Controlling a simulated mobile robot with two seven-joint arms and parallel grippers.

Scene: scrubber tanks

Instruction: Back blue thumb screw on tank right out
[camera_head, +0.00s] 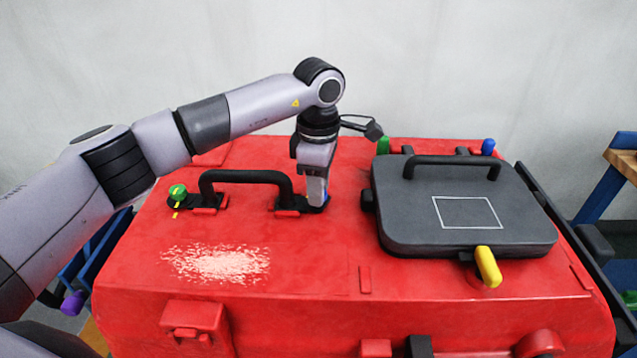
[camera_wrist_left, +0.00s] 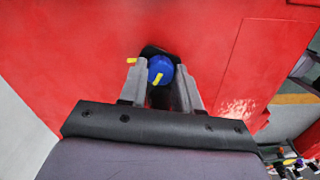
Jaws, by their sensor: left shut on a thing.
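The blue thumb screw (camera_wrist_left: 160,69) stands on a small dark plate on the red tank (camera_head: 320,265), at the right end of the black handle (camera_head: 245,177). A yellow mark on its head points down in the left wrist view; another yellow mark on the plate points left. My left gripper (camera_head: 316,193) reaches down over the screw in the head view. Its fingers are shut on the screw, one on each side, also in the left wrist view (camera_wrist_left: 161,82). In the head view the gripper hides most of the screw. My right gripper is not in view.
A green thumb screw (camera_head: 178,191) sits at the handle's left end. A dark grey lid (camera_head: 465,225) with its own handle and a yellow latch (camera_head: 488,267) is to the right. Green (camera_head: 383,146) and blue (camera_head: 488,147) knobs stand behind it. Pale scuffs mark the tank top.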

